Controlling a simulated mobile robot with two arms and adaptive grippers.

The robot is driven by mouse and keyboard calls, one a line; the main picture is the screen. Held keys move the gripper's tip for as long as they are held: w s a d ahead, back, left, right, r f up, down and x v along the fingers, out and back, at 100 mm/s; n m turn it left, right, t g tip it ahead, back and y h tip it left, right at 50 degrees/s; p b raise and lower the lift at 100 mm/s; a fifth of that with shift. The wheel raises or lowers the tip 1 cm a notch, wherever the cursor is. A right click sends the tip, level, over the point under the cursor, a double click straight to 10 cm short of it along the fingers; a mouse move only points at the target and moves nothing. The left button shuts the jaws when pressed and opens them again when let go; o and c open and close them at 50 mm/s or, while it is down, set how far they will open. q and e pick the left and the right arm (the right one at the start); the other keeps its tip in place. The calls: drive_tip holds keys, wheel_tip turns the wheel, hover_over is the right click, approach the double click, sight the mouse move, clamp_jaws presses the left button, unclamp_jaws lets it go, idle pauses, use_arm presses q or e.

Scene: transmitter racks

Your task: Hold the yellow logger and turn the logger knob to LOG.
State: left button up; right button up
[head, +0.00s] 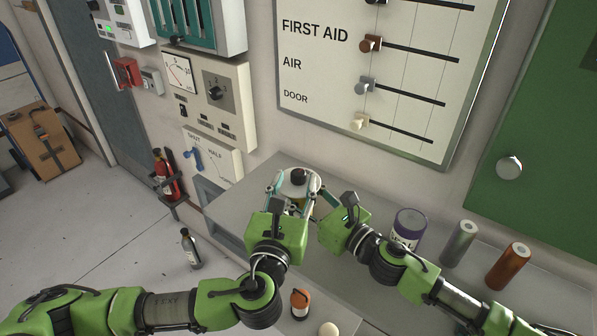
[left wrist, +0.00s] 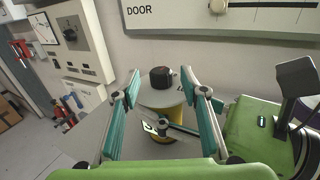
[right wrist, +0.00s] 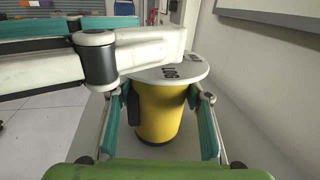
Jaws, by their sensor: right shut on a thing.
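The yellow logger (right wrist: 162,115) stands upright on a grey bench, with a pale round top plate (right wrist: 185,72) lettered LOG. On its top sits the dark logger knob (left wrist: 162,77), which also shows in the head view (head: 298,175). My right gripper (right wrist: 205,97) is shut on the logger's yellow body, one finger on each side. My left gripper (left wrist: 161,80) is open above the logger top, its fingers apart on either side of the knob with visible gaps. In the right wrist view a left finger hides the knob and part of the plate.
A purple-and-white can (head: 408,228), a grey cylinder (head: 459,243) and a copper cylinder (head: 507,266) stand right of the grippers. An orange-and-black item (head: 300,304) and a pale ball (head: 328,329) are near the front. Wall panels (head: 208,100) stand behind the bench.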

sight(296, 178)
use_arm(q)
drive_tip(key=shift+x, duration=2.1)
clamp_jaws()
